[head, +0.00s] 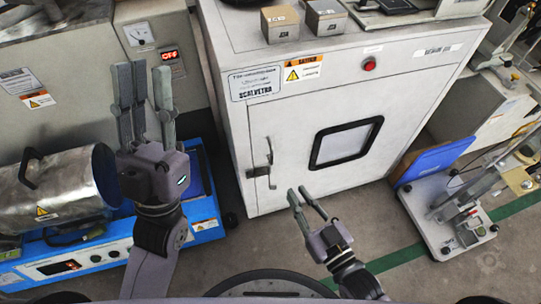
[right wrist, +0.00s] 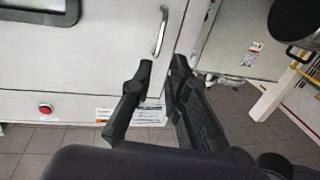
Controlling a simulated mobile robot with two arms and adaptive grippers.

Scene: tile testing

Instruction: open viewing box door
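The viewing box (head: 325,95) is a white cabinet in the middle of the head view. Its door (head: 290,160) looks closed and has a black-framed window (head: 345,143). A vertical metal handle (head: 270,165) is at the door's left edge. The right wrist view shows the handle (right wrist: 161,32) upside down, beyond the fingertips. My right gripper (head: 297,190) is open and empty, in front of the door, right of and below the handle in the head view, apart from it. My left gripper (head: 143,66) is open and empty, raised left of the box.
A metal cylinder machine (head: 65,185) on a blue base (head: 205,212) stands at the left. Two small blocks (head: 280,22) sit on the box top. A wheeled stand (head: 425,210) with a blue panel (head: 435,160) is at the right. Floor before the door is clear.

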